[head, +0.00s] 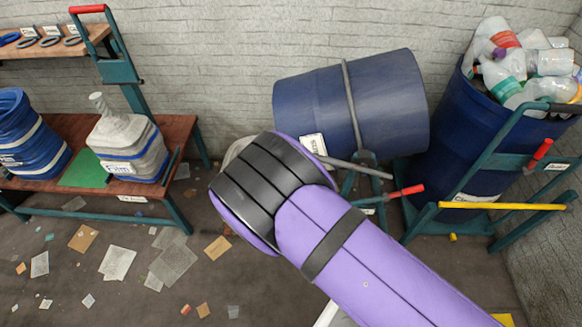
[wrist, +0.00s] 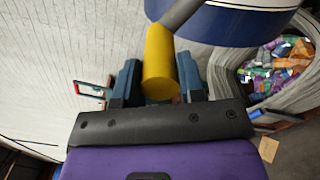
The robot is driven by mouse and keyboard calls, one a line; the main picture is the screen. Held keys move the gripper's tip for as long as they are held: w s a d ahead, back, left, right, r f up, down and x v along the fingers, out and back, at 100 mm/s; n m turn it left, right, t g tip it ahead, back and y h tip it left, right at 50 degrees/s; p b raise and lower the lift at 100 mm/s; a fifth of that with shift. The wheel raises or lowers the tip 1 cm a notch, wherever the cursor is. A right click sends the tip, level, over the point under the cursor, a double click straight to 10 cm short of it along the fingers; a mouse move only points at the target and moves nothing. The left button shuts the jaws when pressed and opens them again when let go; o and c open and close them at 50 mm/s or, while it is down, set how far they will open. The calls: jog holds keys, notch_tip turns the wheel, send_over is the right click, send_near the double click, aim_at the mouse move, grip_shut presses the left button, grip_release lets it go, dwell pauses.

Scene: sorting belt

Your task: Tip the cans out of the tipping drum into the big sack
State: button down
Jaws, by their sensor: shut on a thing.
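The tipping drum (head: 395,95) is dark blue with a grey band and a white label. In the head view it lies on its side on a teal stand (head: 365,180); its mouth is not visible. My gripper (wrist: 158,75) is shut on a yellow bar handle (wrist: 158,55), just below the drum (wrist: 225,22) in the wrist view. The big sack (wrist: 228,72) is pale, wide and open, at the right of the wrist view. Many coloured cans (wrist: 275,68) lie inside it. In the head view my arm hides the gripper and most of the sack (head: 236,150).
A blue barrel (head: 440,150) full of plastic bottles stands at the right in a teal frame with a yellow bar (head: 500,206). A red-brown bench (head: 180,135) at the left bears a blue sack (head: 28,140) and a grey-white sack (head: 130,140). Flat scraps litter the floor.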

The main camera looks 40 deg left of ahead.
jog(key=shift+f, duration=0.2)
jog(key=c, duration=0.7)
grip_release()
jog(key=shift+r, duration=0.1)
jog(key=shift+c, duration=0.2)
jog(key=v, duration=1.1)
jog(key=shift+w, duration=0.15)
dwell(0.8)
